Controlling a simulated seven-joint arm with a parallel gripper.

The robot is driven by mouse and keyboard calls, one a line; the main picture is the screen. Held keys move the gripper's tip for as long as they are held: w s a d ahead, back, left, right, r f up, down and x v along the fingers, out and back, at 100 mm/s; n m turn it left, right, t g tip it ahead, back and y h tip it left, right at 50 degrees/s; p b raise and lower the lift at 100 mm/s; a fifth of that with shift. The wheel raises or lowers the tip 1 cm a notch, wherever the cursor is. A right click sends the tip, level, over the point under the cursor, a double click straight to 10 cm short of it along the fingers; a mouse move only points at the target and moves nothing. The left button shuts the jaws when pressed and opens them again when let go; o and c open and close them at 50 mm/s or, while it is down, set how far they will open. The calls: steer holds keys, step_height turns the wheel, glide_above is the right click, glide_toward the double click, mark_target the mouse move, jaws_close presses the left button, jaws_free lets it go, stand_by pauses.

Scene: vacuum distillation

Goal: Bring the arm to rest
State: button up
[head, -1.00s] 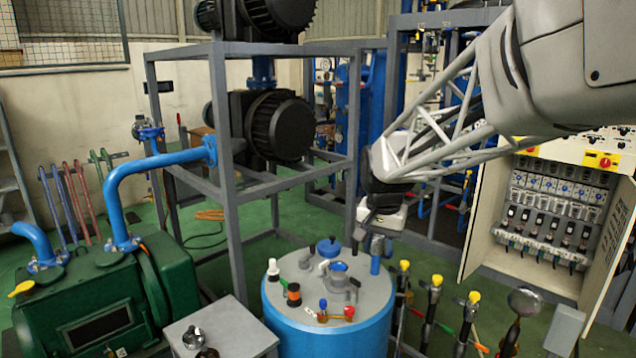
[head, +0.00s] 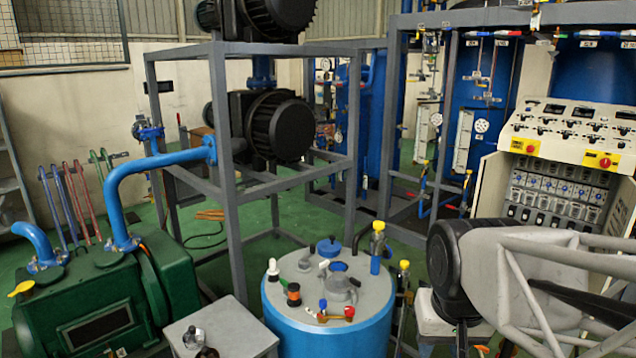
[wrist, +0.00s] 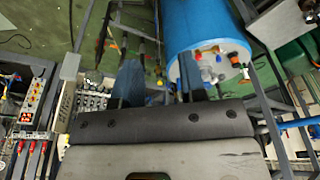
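My arm (head: 570,275) reaches in from the right edge in the head view, with its black wrist joint low at the right of the blue drum (head: 330,325). In the wrist view my gripper (wrist: 158,76) shows two dark fingers standing apart. I see nothing held between them. The fingertips do not show clearly in the head view, being low behind the wrist and near the bottom edge. The blue drum also shows in the wrist view (wrist: 200,22), just beyond the right finger and apparently apart from it.
A green pump unit (head: 95,300) with a blue pipe stands at left. A grey frame (head: 228,180) carries black motors. A control cabinet (head: 570,150) stands behind my arm at right. Green floor is open behind the drum.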

steer(key=shift+n, duration=0.4)
steer(key=shift+s+d+f, duration=0.1)
steer(key=shift+s+f, duration=0.2)
steer(key=shift+s, duration=0.45)
steer(key=shift+s+d+f, duration=0.1)
steer(key=shift+s+f, duration=0.15)
steer(key=shift+s, duration=0.45)
steer(key=shift+s+d+f, duration=0.1)
steer(key=shift+s+f, duration=0.2)
steer(key=shift+s, duration=0.45)
steer(key=shift+w, duration=0.15)
